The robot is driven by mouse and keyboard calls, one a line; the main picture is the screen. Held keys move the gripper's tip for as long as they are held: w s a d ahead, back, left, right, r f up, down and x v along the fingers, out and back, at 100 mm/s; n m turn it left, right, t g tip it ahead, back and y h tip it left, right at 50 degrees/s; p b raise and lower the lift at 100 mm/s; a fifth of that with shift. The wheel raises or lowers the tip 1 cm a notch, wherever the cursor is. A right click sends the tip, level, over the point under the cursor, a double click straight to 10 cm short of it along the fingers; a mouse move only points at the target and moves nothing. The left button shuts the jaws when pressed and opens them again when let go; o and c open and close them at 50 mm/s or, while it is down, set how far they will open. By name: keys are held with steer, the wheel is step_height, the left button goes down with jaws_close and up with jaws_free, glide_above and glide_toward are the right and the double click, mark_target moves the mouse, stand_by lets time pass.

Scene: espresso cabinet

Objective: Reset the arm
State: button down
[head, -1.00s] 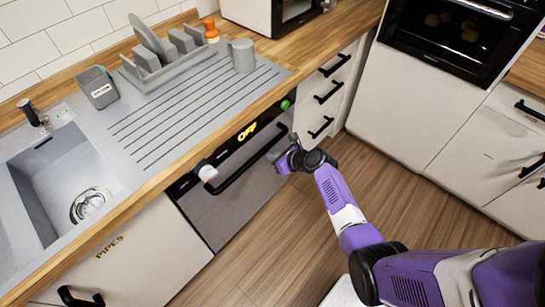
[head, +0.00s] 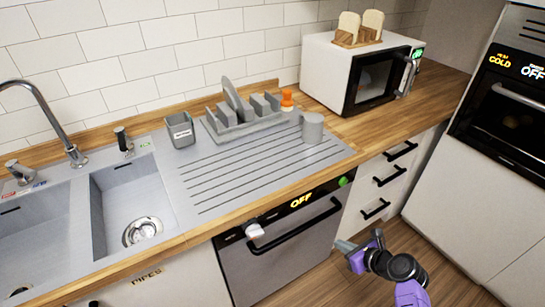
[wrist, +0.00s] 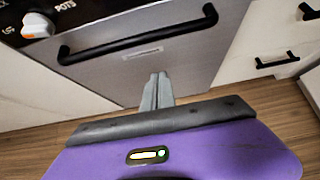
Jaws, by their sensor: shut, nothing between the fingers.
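My gripper (head: 345,246) is at the lower right of the head view, in front of the counter and just right of the dishwasher's (head: 280,252) front. In the wrist view my gripper (wrist: 157,76) points at the dishwasher's grey front panel, below its black bar handle (wrist: 140,40). Its two grey fingers are together with nothing between them. The fingers appear apart from the handle. The purple arm behind the gripper runs down out of the head view. The dishwasher door is shut and its display reads OFF.
Drawers (head: 385,180) with black handles stand right of the dishwasher, and an oven (head: 510,110) is at the far right. The counter holds a sink (head: 125,195), a dish rack (head: 240,120), a grey mug (head: 312,128) and a microwave (head: 345,70). Wooden floor (head: 430,245) is clear at lower right.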

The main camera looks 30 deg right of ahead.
steer(key=s+d+r+n+t+h, duration=0.25)
steer(key=r+n+h, duration=0.45)
steer(key=n, duration=0.6)
steer(key=s+a+r+n+t+y, duration=0.1)
steer(key=s+a+r+n+y, duration=0.2)
steer(key=s+a+r+n, duration=0.6)
steer(key=s+a+r+n+t+y, duration=0.1)
steer(key=s+a+r+n+y, duration=0.2)
steer(key=s+a+r+n, duration=0.6)
steer(key=s+a+n, duration=0.4)
steer(key=s+a, duration=0.3)
steer(key=a, duration=0.1)
steer(key=shift+s+r+n+y, duration=0.3)
steer(key=shift+r, duration=0.1)
